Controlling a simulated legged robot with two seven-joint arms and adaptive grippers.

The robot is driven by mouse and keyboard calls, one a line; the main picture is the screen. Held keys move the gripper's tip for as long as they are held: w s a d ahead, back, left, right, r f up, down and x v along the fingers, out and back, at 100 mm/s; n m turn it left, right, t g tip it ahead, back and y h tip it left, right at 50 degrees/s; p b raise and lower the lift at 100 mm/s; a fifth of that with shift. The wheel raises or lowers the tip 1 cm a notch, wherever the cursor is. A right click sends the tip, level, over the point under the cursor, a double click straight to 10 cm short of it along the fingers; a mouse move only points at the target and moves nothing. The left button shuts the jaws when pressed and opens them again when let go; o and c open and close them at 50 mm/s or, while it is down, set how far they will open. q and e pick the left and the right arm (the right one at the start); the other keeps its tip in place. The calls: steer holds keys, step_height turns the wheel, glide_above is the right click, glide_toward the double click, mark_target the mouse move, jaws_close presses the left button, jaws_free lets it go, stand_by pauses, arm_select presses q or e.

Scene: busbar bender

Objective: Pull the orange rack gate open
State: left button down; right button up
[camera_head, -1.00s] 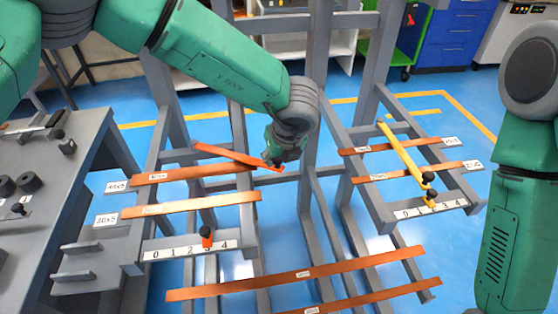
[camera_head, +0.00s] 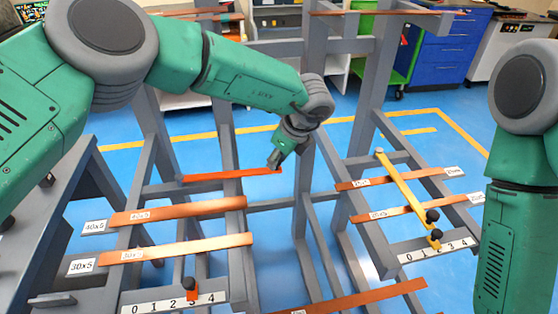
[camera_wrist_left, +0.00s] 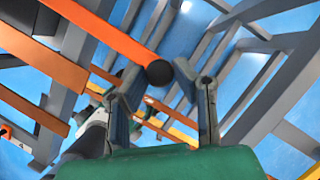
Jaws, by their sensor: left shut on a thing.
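The orange rack gate (camera_head: 230,175) is a flat orange bar over the back of the left rack. It lies nearly level across the picture, its right end swung well away from the rack's front. My left gripper (camera_head: 275,162) is shut at that right end. In the left wrist view, the gate (camera_wrist_left: 110,32) ends in a dark round knob (camera_wrist_left: 158,73) between my left gripper's fingers (camera_wrist_left: 162,95). An orange catch (camera_head: 192,291) with a black knob stands on the rack's front numbered scale, apart from the gate. My right gripper is out of view.
Copper bars (camera_head: 180,211) lie across the left rack in front of the gate. The right rack has a closed-looking yellow gate (camera_head: 405,185) over its bars. Grey uprights (camera_head: 305,130) stand between the racks, close to my left gripper.

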arm_select(q)
steer(key=shift+s+f, duration=0.2)
steer(key=shift+f, duration=0.1)
steer(key=c, duration=1.3)
jaws_free()
steer(key=shift+w, duration=0.25)
steer(key=shift+r, duration=0.1)
steer(key=v, duration=1.1)
steer(key=shift+d+r, duration=0.2)
steer(key=shift+r, duration=0.2)
steer(key=shift+f, duration=0.1)
